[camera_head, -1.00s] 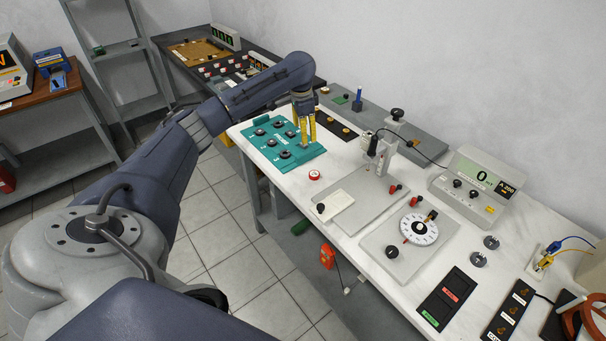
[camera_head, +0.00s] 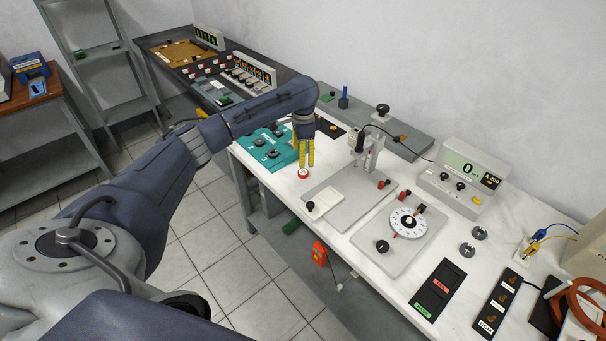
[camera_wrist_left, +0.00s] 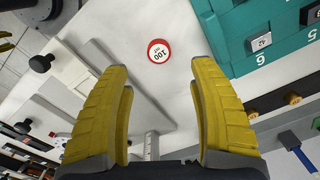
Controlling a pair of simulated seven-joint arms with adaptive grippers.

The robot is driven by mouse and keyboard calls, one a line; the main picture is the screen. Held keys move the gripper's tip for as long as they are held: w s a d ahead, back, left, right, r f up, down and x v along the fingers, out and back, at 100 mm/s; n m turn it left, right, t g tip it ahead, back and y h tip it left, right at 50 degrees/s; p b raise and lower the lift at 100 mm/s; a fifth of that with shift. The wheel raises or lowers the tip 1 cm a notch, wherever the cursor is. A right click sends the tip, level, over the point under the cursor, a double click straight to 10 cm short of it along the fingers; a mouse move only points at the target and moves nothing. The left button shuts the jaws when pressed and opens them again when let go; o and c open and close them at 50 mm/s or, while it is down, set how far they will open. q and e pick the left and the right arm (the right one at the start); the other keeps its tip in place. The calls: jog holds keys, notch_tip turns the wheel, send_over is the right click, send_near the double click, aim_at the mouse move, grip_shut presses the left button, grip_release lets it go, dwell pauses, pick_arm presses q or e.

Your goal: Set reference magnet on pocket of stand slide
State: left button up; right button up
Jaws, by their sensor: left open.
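The reference magnet is likely the small red-rimmed disc with a white face (camera_head: 303,173).
A teal board (camera_head: 262,160) with numbered places is left of the gripper. The probe post (camera_head: 372,155) rises from the stand to the right. A dial plate (camera_head: 398,240) and a meter (camera_head: 465,180) are farther right. Bench surface around the disc is clear.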

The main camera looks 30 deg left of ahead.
aim_at(302, 172)
pick_arm(q)
jog(key=shift+f, duration=4.2)
grip_shut()
